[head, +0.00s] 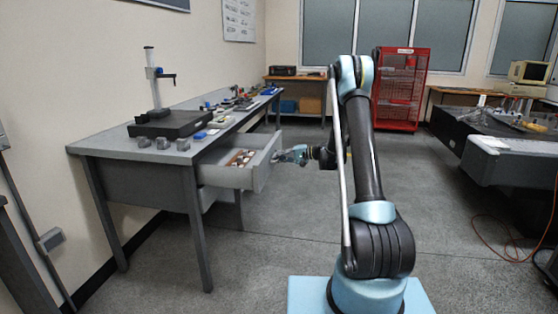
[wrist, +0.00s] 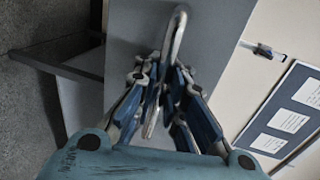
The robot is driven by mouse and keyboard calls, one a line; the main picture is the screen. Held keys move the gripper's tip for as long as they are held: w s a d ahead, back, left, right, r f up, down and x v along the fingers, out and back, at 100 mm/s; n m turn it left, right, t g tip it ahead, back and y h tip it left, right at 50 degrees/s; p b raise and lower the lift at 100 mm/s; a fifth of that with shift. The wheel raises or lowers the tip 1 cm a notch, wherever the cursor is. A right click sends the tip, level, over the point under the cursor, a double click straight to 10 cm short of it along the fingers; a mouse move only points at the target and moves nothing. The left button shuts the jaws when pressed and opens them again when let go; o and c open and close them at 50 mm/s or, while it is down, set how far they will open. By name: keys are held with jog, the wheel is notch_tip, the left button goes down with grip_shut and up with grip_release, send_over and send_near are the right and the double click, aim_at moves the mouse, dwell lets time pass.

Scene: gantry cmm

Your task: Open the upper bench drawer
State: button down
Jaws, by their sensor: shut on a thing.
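The upper bench drawer (head: 264,164) is pulled well out of the grey workbench (head: 130,148), and several small items show inside it. Its metal bar handle (wrist: 177,34) stands out from the grey drawer front (wrist: 215,30) in the wrist view. My gripper (head: 284,156) is at the drawer front, and in the wrist view its blue fingers (wrist: 163,88) are shut on the handle from both sides. The head view does not clearly show the handle.
A black block with a measuring stand (head: 155,85) and small metal blocks (head: 163,143) are on the bench. A red cage cabinet (head: 401,88) stands at the back. Another machine table (head: 510,160) is at the right. The floor (head: 285,210) by the drawer is clear.

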jog(key=c, duration=1.9)
grip_release()
jog(key=shift+w+f, duration=0.1)
jog(key=shift+c, duration=0.2)
jog(key=v, duration=1.2)
